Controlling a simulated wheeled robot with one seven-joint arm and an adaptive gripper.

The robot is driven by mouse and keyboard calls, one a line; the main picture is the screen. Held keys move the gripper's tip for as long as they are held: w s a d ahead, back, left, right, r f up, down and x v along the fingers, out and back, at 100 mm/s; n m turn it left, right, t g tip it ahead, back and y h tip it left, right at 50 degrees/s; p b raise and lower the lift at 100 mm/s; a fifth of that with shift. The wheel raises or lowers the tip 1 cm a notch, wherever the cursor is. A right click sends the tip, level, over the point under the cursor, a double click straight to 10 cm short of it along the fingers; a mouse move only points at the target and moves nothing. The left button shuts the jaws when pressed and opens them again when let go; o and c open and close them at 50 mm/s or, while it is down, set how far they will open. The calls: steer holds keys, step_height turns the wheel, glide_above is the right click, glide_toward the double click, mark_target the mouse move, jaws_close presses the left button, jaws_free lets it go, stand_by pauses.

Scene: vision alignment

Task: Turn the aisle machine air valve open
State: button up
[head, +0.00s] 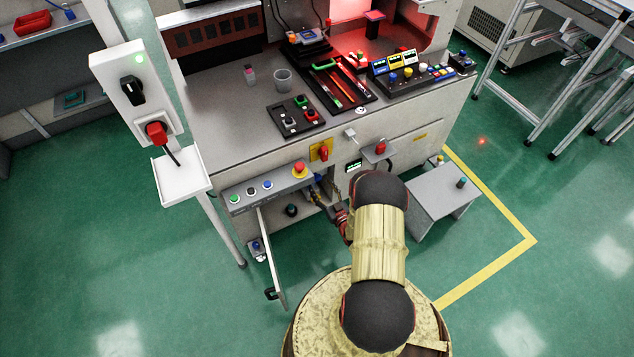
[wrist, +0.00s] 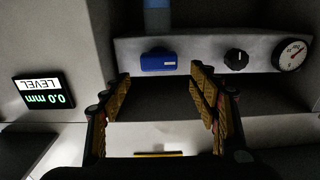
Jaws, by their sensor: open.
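A blue handle (wrist: 158,62), which looks like the air valve, lies crosswise on a grey panel (wrist: 200,48) in the wrist view. A grey-blue pipe stub (wrist: 157,17) meets the panel just above it. My gripper (wrist: 160,74) is open, one finger on each side of the handle in the picture. The fingertips sit at or just short of it; contact cannot be told. In the head view my gripper (head: 326,205) reaches into the open lower bay of the machine (head: 240,160), and my arm hides part of the bay.
Beside the handle are a black knob (wrist: 236,59) and a round gauge (wrist: 291,55). An upside-down level display (wrist: 44,91) reads 0.0 mm. The open cabinet door (head: 271,258) stands left of my arm. A small grey table (head: 442,190) stands to the right.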

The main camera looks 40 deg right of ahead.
mark_target(317, 179)
steer(key=shift+b+x, duration=0.6)
steer(key=shift+x, duration=1.7)
steer(key=shift+d, duration=0.1)
steer(key=c, duration=1.1)
steer(key=shift+c, duration=0.4)
